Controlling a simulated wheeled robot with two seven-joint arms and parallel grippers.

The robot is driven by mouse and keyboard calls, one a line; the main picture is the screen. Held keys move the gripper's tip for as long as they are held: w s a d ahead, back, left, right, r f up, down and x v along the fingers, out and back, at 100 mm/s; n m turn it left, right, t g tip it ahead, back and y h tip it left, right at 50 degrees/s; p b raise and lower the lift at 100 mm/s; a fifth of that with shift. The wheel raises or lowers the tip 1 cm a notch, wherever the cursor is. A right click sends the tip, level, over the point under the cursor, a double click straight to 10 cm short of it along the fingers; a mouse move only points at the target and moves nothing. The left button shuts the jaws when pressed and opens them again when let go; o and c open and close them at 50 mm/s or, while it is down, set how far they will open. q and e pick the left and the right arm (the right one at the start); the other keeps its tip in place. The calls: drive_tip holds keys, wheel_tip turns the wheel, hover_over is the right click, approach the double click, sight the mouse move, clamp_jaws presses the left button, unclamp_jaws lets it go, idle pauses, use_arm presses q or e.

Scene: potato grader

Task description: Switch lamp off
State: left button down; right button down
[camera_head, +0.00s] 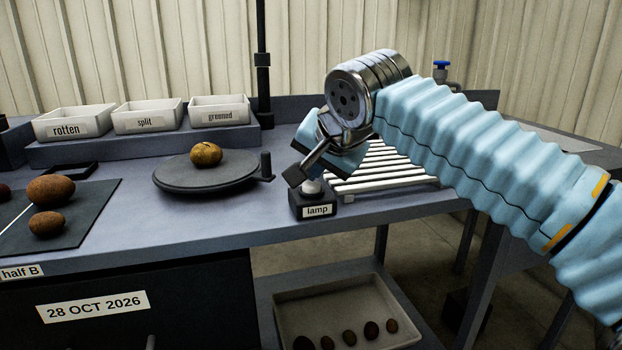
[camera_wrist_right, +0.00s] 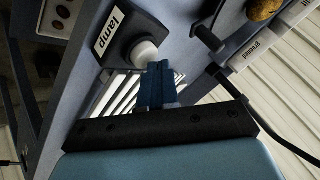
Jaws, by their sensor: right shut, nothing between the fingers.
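The lamp switch (camera_head: 314,212) is a dark box labelled "lamp" with a pale round knob on top, at the front edge of the bench. In the right wrist view the lamp switch (camera_wrist_right: 125,40) shows its white knob right at the fingertips. My right gripper (camera_head: 303,180) comes down from the upper right, just above the knob. Its fingers are shut with nothing between them; in the right wrist view my right gripper (camera_wrist_right: 158,68) has its tips touching or very close to the knob; I cannot tell which. My left gripper is not in view.
A round turntable (camera_head: 208,176) with a potato (camera_head: 206,154) and a side handle stands left of the switch. Trays labelled rotten (camera_head: 72,124), split and greened stand behind. White slatted rollers (camera_head: 385,176) lie behind the gripper. A crate (camera_head: 345,300) with several potatoes sits below.

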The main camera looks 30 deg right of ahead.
sight(315, 185)
wheel_tip(315, 185, up, 3)
drive_tip(key=p, duration=0.2)
drive_tip(key=shift+f+p, duration=0.1)
drive_tip(key=shift+p, duration=0.2)
drive_tip(key=shift+r, duration=1.6)
